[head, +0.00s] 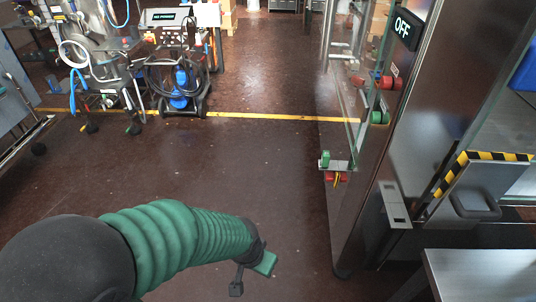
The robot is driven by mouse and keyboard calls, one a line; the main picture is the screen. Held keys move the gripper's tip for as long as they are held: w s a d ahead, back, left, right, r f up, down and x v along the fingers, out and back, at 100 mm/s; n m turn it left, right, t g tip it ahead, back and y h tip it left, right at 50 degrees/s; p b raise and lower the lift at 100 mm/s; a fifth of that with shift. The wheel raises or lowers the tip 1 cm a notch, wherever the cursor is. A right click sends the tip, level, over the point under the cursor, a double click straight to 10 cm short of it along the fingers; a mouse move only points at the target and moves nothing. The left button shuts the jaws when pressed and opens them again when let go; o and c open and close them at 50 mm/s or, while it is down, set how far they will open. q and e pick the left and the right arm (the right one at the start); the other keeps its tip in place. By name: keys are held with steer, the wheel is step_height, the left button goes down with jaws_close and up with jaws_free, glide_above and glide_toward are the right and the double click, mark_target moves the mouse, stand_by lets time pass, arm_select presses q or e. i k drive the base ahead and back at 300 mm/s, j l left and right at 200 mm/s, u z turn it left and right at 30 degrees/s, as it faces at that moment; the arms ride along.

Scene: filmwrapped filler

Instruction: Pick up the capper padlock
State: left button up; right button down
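I cannot tell which item is the capper padlock. On the machine at the right, a small green piece (325,159) sits at a bracket, with a small red piece (330,176) and a thin yellow part just below it. Higher on the same side are a red fitting (386,82) and a green fitting (378,117). My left arm is sleeved in green and reaches in from the lower left. My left gripper (251,276) points down over open floor, left of and nearer than the bracket. Its tips are apart, one dark and one green, with nothing seen between. My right gripper is out of view.
A metal table (480,275) stands at the lower right. A wheeled cart (178,65) and hoses stand at the back left. A yellow line (260,115) crosses the floor. The brown floor between is clear.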

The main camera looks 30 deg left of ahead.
mark_target(325, 160)
steer(key=u, duration=4.2)
steer(key=z, duration=3.8)
steer(key=i+j, duration=0.25)
steer(key=i+u, duration=0.05)
steer(key=i, duration=0.05)
